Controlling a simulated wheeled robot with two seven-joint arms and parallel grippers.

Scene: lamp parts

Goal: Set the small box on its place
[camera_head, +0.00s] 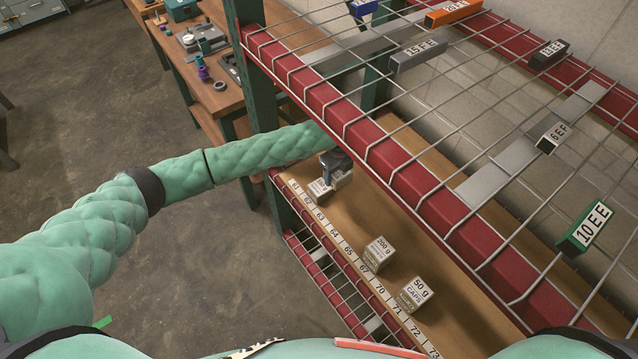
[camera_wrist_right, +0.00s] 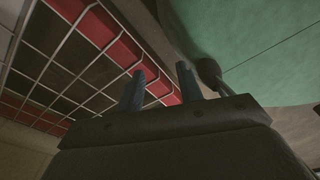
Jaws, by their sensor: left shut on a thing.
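My left arm reaches in over the wooden shelf under the wire rack, and my left gripper (camera_head: 328,178) points down near the shelf's far left end. It is shut on a small pale box (camera_head: 319,189), just above or on the shelf by the number strip (camera_head: 335,229), near the low sixties. I cannot tell whether the box touches the shelf. The gripper partly hides the box and a pale surface just behind it. In the right wrist view, my right gripper (camera_wrist_right: 160,86) has its two fingers apart with nothing between them.
A "200 g" box (camera_head: 378,253) and a "50 g" box (camera_head: 416,294) stand further along the shelf. The red-edged wire rack (camera_head: 385,160) hangs above, carrying several labelled blocks. A green post (camera_head: 252,75) and a workbench (camera_head: 215,95) stand at the left.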

